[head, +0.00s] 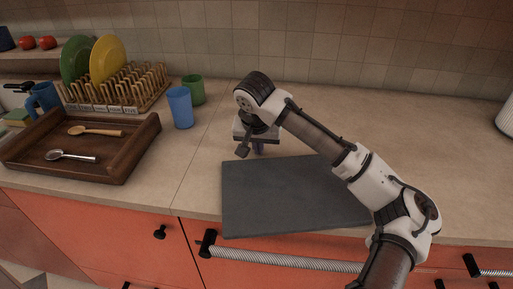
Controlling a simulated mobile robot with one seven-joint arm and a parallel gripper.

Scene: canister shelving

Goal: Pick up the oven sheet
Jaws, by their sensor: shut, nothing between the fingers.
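The oven sheet (275,198), a flat dark grey rectangle, lies on the counter near its front edge, above the orange drawers. My forearm crosses over its right part and hides some of it. My gripper (258,149) points down just beyond the sheet's back edge, left of its middle. It is shut and holds nothing. Its fingertips are small and dark, and I cannot tell whether they touch the counter.
A wooden tray (24,161) with a wooden spoon (97,131) and a metal scoop (72,156) is at left. Behind it stands a dish rack (122,91) with plates. A blue cup (180,107) and green cup (194,90) stand nearby.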

